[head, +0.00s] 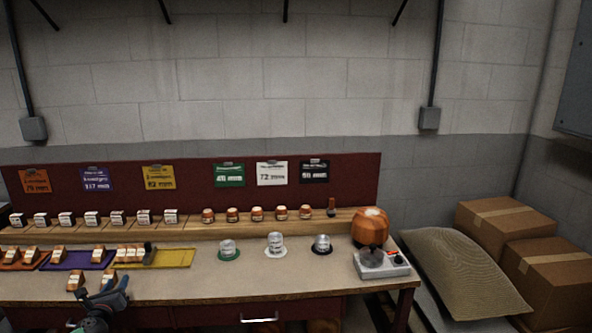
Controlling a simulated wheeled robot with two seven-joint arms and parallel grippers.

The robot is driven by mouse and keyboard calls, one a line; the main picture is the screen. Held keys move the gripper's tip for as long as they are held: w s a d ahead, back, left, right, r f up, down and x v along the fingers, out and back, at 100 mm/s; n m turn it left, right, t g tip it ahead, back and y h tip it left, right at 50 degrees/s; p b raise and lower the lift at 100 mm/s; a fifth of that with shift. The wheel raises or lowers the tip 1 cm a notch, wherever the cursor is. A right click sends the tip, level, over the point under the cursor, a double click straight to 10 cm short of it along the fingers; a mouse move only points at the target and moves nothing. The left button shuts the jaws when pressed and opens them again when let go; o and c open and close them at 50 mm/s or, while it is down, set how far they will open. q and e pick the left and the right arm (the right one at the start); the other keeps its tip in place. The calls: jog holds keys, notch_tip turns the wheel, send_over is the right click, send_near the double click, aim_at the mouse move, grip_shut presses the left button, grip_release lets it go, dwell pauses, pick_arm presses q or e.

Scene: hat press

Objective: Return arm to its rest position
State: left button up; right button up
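My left gripper (106,294) is at the lower left, over the front edge of the workbench (310,275). It is small and dark here, and I cannot tell whether its fingers are open or shut. Two small wooden blocks with white tops are close beyond it, one at its left (75,281) and one just behind it (108,280). I cannot tell whether the gripper touches the second block. My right gripper is not in view.
Purple (66,261) and yellow (178,258) mats with blocks lie behind the gripper. Silver stacks stand mid-bench, including one on a green disc (229,256). An orange-brown dome (370,228) and a white device (396,268) stand at the right end. A sack (460,272) and cardboard boxes (505,228) are beyond.

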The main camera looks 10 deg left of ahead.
pick_arm(q)
jog(key=s+d+f+n+g, duration=1.1)
jog(key=s+d+f+n, duration=0.65)
jog(key=n, duration=0.75)
jog(key=s+d+f+n+g+h, duration=0.1)
jog(key=s+d+f+h, duration=0.1)
jog(key=s+d, duration=0.6)
jog(key=s+d+f+n+g+h, duration=0.1)
jog(key=s+d+f, duration=0.4)
jog(key=d, duration=0.9)
jog(key=s+d+f+g+h, duration=0.2)
jog(key=s+d+f+h, duration=0.1)
jog(key=s+d, duration=0.8)
jog(key=shift+s+d+f+n+g+h, duration=0.3)
jog(key=shift+s+f+n+g, duration=0.1)
jog(key=shift+f, duration=0.2)
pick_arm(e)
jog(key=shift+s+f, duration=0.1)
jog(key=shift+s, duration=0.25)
